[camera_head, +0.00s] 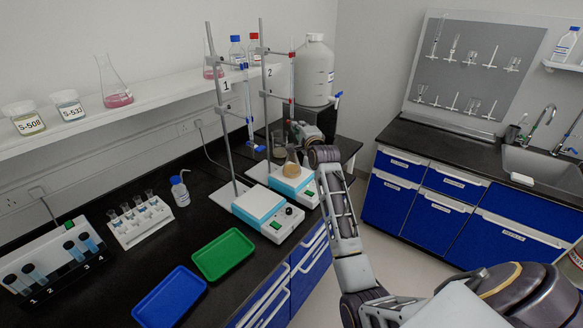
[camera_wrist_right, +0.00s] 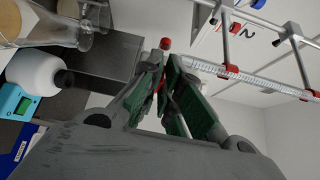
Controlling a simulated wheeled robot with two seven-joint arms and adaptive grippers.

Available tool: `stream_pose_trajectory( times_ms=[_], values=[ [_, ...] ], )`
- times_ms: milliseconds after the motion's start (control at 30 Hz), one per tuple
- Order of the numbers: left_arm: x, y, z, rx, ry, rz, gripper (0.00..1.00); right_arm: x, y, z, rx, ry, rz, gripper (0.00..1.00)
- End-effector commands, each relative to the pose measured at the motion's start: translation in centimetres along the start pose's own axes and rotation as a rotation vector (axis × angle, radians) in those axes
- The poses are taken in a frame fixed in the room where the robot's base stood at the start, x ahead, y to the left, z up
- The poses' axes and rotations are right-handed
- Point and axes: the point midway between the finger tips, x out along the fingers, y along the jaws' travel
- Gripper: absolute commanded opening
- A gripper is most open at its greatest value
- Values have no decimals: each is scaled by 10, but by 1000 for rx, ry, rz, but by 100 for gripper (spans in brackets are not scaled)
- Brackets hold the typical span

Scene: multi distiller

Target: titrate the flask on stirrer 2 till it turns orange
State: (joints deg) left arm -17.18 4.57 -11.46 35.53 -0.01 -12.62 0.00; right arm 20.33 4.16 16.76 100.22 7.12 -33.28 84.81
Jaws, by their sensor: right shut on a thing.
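Stirrer 2 (camera_head: 293,181) is the farther of two white and blue stirrers. The flask (camera_head: 291,169) stands on it and holds yellowish-tan liquid. Burette 2 (camera_head: 291,75), with red parts, hangs above it on the stand labelled 2. My right gripper (camera_head: 299,134) is at the burette's lower end, just above the flask, and hides the stopcock in the head view. In the right wrist view its fingers (camera_wrist_right: 165,82) are shut on a small red part, apparently the stopcock handle. The burette tube (camera_wrist_right: 235,73) also shows there. My left gripper is out of view.
Stirrer 1 (camera_head: 258,205) stands nearer, beside its stand with the blue burette. Green tray (camera_head: 223,254) and blue tray (camera_head: 169,298) lie in front. A large white container (camera_head: 314,72) stands behind. A tube rack (camera_head: 139,220) and wash bottle (camera_head: 180,192) are at left.

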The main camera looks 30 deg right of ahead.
Motion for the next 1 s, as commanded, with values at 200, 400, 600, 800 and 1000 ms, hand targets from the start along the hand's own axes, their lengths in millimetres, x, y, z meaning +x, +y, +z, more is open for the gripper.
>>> stream_pose_trajectory(
  times_ms=[200, 400, 600, 800, 1000],
  values=[
    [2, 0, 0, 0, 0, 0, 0, 0, 4, -4, -11, 6, 2, 0],
    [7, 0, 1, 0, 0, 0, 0, 0, 5, -4, -51, 6, -27, 0],
    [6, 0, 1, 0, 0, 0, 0, 0, 5, -4, -52, 6, -27, 0],
    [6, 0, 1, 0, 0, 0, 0, 0, 4, -4, -51, 5, -29, 30],
    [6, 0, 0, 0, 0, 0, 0, 0, 2, -2, -50, 2, -32, 30]
  ],
)
